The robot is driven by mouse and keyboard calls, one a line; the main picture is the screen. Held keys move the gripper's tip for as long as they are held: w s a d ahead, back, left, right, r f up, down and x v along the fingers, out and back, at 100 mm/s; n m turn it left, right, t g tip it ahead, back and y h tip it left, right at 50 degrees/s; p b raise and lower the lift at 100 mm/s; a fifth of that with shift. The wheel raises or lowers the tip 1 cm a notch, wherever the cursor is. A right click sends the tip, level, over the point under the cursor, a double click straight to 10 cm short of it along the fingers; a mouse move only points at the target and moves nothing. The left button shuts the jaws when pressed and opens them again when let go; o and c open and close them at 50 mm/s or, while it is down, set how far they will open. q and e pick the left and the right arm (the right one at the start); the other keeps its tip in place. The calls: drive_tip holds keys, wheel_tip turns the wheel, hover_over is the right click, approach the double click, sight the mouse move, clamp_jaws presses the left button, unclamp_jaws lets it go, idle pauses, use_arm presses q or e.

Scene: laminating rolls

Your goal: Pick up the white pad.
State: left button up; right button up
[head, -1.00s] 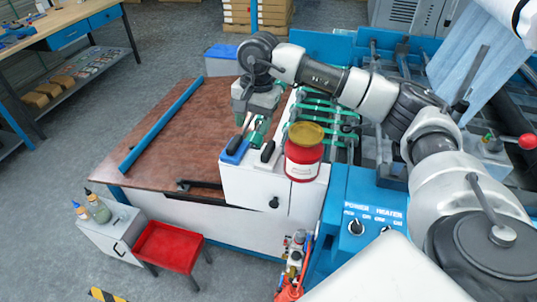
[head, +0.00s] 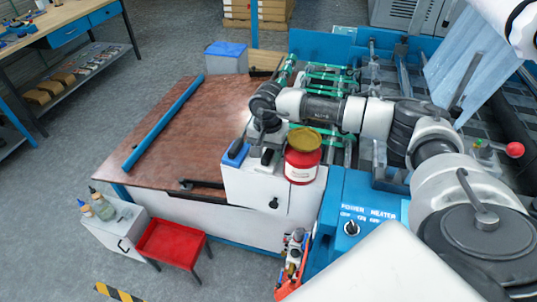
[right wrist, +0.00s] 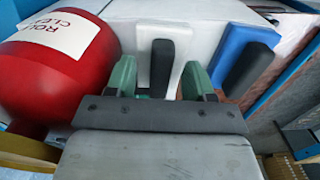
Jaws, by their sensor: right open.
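The white pad (right wrist: 181,42) with its upright black handle (right wrist: 161,66) rests on top of the white cabinet. In the right wrist view it lies between the two green fingers of my right gripper (right wrist: 159,80), which are open with the handle between them and space at each side. In the head view my right gripper (head: 268,142) is above the pad's black handle (head: 267,157), and its fingertips are hard to make out. My left gripper does not show.
A blue pad (head: 236,151) with a black handle lies left of the white pad. A red can (head: 302,162) with a gold lid stands close on the right. The white cabinet (head: 250,188) adjoins a brown table (head: 185,125). Green-banded rollers (head: 325,78) lie behind.

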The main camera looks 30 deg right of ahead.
sight(267, 153)
drive_tip(key=shift+f, duration=0.15)
drive_tip(key=shift+c, duration=0.3)
clamp_jaws()
drive_tip(key=shift+w+r, duration=0.1)
drive_tip(key=shift+r, duration=0.3)
wheel_tip(267, 153, up, 9)
drive_tip(key=b, duration=0.3)
drive_tip(key=shift+f, duration=0.2)
drive_tip(key=shift+r, duration=0.4)
